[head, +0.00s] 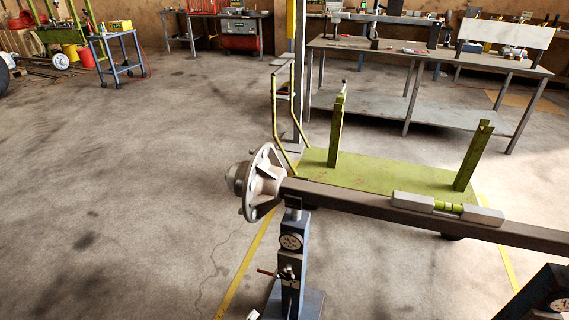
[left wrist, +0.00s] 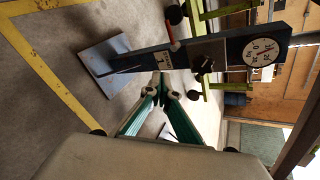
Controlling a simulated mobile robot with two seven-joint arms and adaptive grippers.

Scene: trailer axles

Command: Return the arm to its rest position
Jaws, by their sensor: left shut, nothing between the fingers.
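My left gripper (left wrist: 162,88) shows in the left wrist view with its green fingers brought together at the tips and nothing between them. Beyond it is a blue stand (left wrist: 190,58) with a round dial and a flat base, tilted in this view. Fingertips and stand appear apart, but the exact gap is hard to judge. In the head view the same kind of blue stand (head: 291,262) stands under the dark axle beam (head: 345,199), near the grey wheel hub (head: 262,183). I cannot make out either gripper clearly in the head view. My right gripper is not seen.
A spirit level (head: 447,207) lies on the axle. A green cart (head: 385,173) with uprights stands behind it, and a second blue stand (head: 545,295) is at lower right. A workbench (head: 425,57) is farther back. The floor at left is open.

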